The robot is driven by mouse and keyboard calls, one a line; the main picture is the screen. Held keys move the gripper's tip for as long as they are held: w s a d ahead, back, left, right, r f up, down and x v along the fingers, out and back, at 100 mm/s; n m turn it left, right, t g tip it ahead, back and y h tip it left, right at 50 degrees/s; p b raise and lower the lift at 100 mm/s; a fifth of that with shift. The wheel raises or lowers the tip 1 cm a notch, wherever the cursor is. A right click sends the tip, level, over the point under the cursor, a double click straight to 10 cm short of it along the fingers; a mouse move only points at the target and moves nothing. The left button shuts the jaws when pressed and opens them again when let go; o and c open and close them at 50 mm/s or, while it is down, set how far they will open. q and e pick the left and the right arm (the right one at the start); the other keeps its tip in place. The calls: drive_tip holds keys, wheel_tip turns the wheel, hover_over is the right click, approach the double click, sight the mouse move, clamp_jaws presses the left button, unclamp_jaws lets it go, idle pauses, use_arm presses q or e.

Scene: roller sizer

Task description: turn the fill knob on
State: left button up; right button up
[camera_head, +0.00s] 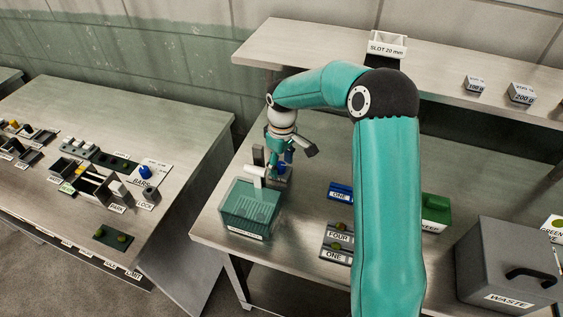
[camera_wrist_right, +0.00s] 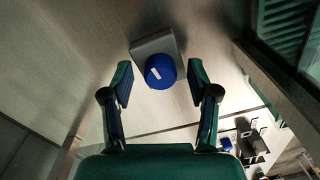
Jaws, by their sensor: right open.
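A blue round knob (camera_wrist_right: 160,70) with a white mark on its face sits on a grey block (camera_wrist_right: 153,45) in the right wrist view. I take it for the fill knob; no label on it is readable. My right gripper (camera_wrist_right: 160,84) is open, its two fingers to either side of the knob with gaps showing and nothing held. In the head view the right gripper (camera_head: 281,163) points down behind the teal tank (camera_head: 250,208), and its fingers partly hide the knob there. My left gripper does not show.
The clear-walled teal tank stands close to the gripper. A grey waste bin (camera_head: 510,265) is at the right. A shelf (camera_head: 300,45) runs behind the table. Another blue knob (camera_head: 145,172) is on the left table, near a BARS label.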

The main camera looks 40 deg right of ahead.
drive_tip(key=shift+f, duration=0.1)
clamp_jaws()
drive_tip(key=shift+f+m+b, duration=0.1)
drive_tip(key=shift+m+b, duration=0.3)
drive_tip(key=shift+b, duration=0.15)
drive_tip(key=shift+m+b, duration=0.3)
drive_tip(key=shift+m, duration=0.2)
unclamp_jaws()
drive_tip(key=shift+r, duration=0.25)
